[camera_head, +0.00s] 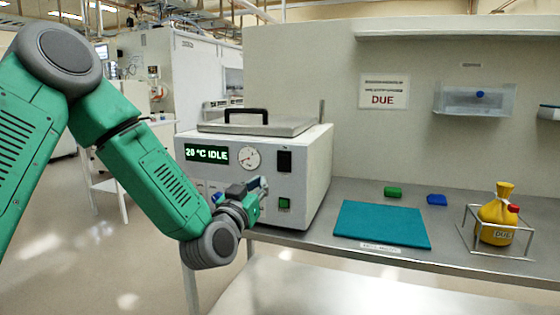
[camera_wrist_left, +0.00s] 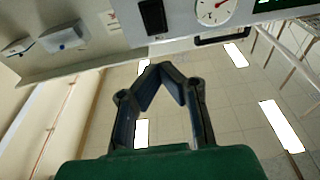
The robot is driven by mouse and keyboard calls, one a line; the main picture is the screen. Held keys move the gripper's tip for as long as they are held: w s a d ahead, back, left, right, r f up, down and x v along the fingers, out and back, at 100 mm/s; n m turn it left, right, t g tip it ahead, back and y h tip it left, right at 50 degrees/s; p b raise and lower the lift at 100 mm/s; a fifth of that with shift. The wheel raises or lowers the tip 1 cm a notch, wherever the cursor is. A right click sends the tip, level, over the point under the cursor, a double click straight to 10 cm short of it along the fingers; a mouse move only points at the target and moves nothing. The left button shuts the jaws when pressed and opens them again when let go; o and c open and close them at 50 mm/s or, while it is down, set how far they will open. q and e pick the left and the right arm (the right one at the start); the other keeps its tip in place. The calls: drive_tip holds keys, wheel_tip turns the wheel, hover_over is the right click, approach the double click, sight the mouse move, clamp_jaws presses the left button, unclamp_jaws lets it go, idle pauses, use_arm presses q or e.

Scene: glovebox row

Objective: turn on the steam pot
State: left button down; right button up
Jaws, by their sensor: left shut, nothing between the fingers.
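The steam pot (camera_head: 310,185) is a white box with a flat metal lid and black handle on the bench. Its front has a green display (camera_head: 207,154) reading "20 °C IDLE", a round gauge (camera_head: 249,159), a black switch (camera_head: 285,161) and a green button (camera_head: 284,203). My left gripper (camera_head: 262,188) is before the lower front, left of the green button, partly covering the panel; contact cannot be told. In the wrist view its fingers (camera_wrist_left: 164,68) meet at the tips, empty, with the black switch (camera_wrist_left: 154,17) and gauge (camera_wrist_left: 213,10) beyond. My right gripper is out of view.
Right of the pot lie a teal mat (camera_head: 382,223), a green block (camera_head: 393,192) and a blue block (camera_head: 437,200). A yellow tied bag (camera_head: 497,222) marked "DUE" stands in a wire rack. A "DUE" sign (camera_head: 384,91) hangs on the back wall.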

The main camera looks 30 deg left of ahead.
sight(280, 156)
use_arm(q)
drive_tip(key=x, duration=0.4)
drive_tip(key=b+x, duration=0.1)
drive_tip(key=x, duration=0.3)
drive_tip(key=b+x, duration=0.1)
drive_tip(key=x, duration=0.3)
drive_tip(key=shift+a+f, duration=0.1)
drive_tip(key=shift+a, duration=0.2)
drive_tip(key=shift+w, duration=0.7)
drive_tip(key=shift+a, duration=0.1)
drive_tip(key=shift+r, duration=0.25)
drive_tip(key=shift+w+r+g+p, duration=0.25)
drive_tip(key=shift+r+g+p, duration=0.05)
drive_tip(key=shift+p, duration=0.75)
drive_tip(key=shift+f, duration=0.3)
